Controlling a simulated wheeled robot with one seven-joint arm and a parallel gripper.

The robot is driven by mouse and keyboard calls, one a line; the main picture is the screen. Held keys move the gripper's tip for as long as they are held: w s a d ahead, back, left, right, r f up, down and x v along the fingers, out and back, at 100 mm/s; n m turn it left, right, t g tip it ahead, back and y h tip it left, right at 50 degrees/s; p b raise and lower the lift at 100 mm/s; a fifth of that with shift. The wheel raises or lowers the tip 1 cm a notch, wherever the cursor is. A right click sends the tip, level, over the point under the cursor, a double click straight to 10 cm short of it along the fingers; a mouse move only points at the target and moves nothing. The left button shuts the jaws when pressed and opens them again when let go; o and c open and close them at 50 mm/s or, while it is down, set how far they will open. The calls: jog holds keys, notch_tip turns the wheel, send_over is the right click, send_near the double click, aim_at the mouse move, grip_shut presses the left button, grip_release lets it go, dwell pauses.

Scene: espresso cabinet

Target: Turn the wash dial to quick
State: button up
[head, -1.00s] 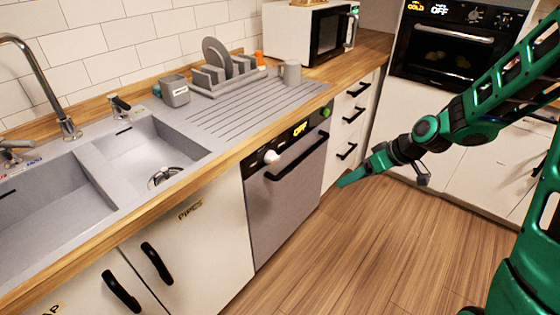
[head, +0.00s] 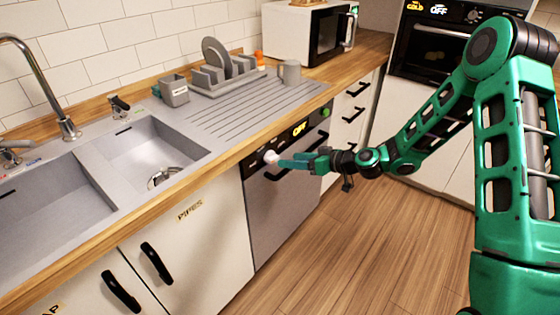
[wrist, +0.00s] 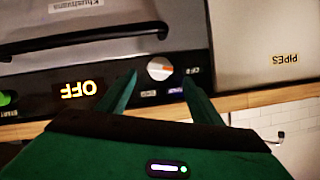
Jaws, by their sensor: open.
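The wash dial (head: 270,157) is a small white round knob at the left end of the dishwasher's black control strip. In the wrist view the dial (wrist: 160,68) shows a white face with an orange mark, and small labels lie around it, too small to read surely. My gripper (head: 276,160) is at the dial. In the wrist view my gripper (wrist: 157,80) is open, with one green finger on each side of the dial; whether they touch it I cannot tell. The dishwasher display (wrist: 75,89) reads OFF. The dishwasher door (head: 285,205) is shut.
The dishwasher's black bar handle (head: 310,158) runs just below the strip, close to my gripper. A green start button (head: 326,113) is at the strip's right end. The wooden counter edge (head: 225,157) overhangs above. The floor in front is clear.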

aim_at(276, 159)
jog(key=x, duration=0.6)
jog(key=shift+w+a+f, duration=0.15)
jog(key=shift+a, duration=0.1)
jog(key=shift+c, duration=0.6)
jog(key=c, duration=0.9)
jog(key=shift+d, duration=0.15)
jog(key=shift+c, duration=0.2)
